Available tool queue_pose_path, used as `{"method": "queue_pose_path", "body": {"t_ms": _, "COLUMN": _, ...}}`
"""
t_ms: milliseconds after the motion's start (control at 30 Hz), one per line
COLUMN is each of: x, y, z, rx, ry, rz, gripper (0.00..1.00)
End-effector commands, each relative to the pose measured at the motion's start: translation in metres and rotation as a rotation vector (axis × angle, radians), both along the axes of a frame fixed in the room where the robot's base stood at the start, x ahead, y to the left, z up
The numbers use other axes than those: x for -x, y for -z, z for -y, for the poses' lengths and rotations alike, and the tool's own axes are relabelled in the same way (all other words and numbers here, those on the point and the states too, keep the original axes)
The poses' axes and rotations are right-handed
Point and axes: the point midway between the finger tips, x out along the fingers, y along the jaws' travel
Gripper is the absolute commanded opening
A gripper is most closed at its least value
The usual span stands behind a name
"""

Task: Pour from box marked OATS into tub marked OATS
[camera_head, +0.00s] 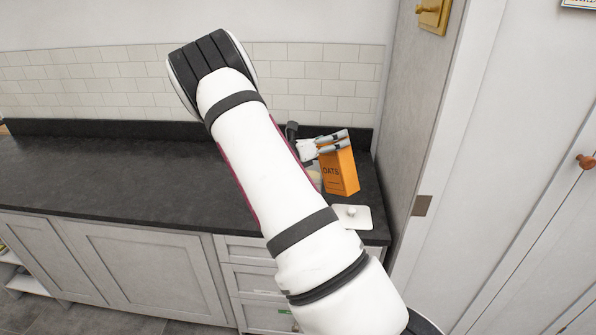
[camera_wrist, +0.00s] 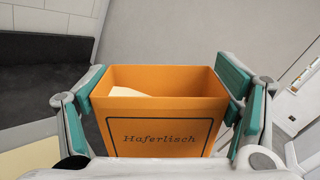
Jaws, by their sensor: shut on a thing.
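An orange box marked OATS (camera_head: 340,172) is upright, at most slightly tilted, at the right end of the dark counter. My gripper (camera_head: 332,142) is shut on it near its top. In the wrist view the box (camera_wrist: 160,137) sits between the teal finger pads; its top is open, some pale contents show inside, and this face reads "Haferlisch". I cannot tell whether its base touches the counter. A pale thing (camera_head: 315,178) beside the box is mostly hidden by my arm; it may be the tub, but no mark is readable.
A white square lid with a knob (camera_head: 351,217) lies at the counter's front edge. A cabinet side panel (camera_head: 405,120) stands close on the right, and a tiled wall (camera_head: 325,85) is behind. The counter (camera_head: 110,165) is clear to the left.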

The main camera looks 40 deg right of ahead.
Motion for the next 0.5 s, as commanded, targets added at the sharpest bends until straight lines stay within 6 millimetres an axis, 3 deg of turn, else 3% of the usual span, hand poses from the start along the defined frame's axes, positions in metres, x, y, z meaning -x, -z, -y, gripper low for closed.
{"method": "queue_pose_path", "body": {"t_ms": 200, "x": -0.019, "y": 0.004, "z": 0.002, "rx": -0.014, "ry": 0.001, "rz": -0.127, "gripper": 0.28}}
{"method": "queue_pose_path", "body": {"t_ms": 500, "x": -0.028, "y": 0.007, "z": 0.004, "rx": -0.025, "ry": 0.002, "rz": -0.225, "gripper": 0.28}}
